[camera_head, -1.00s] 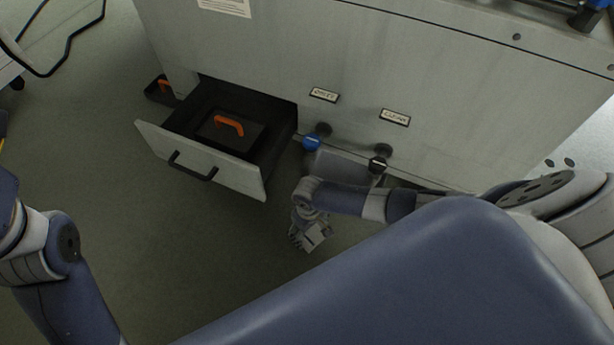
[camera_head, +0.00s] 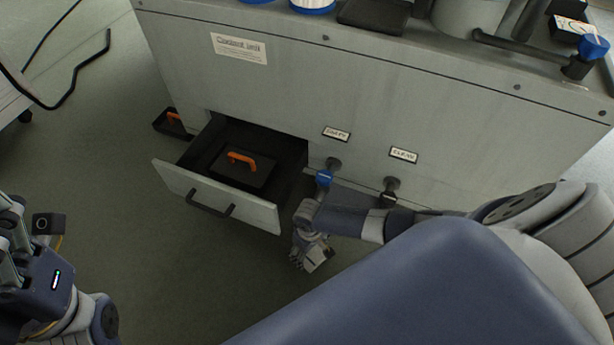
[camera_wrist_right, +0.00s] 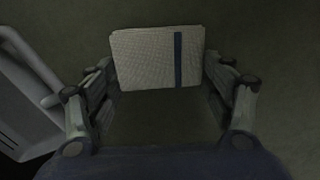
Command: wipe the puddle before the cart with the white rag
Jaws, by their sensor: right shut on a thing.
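The white rag (camera_wrist_right: 148,60), folded flat with a dark blue stripe, is held between the fingers of my right gripper (camera_wrist_right: 158,85) in the right wrist view. In the head view my right gripper (camera_head: 310,252) is low over the floor, in front of the grey cart-like cabinet (camera_head: 290,85) and right of its open drawer. A pale bit of the rag (camera_head: 318,260) shows there. My left gripper (camera_head: 8,245) is at the left edge, partly cut off; its opening is unclear. I cannot make out the puddle's outline on the dark green floor.
The drawer (camera_head: 215,195) stands open and holds a dark box with an orange handle (camera_head: 242,160). Another orange-handled dark item (camera_head: 172,122) lies behind it. A blue valve (camera_head: 324,178) and a black valve (camera_head: 390,190) stick out of the cabinet.

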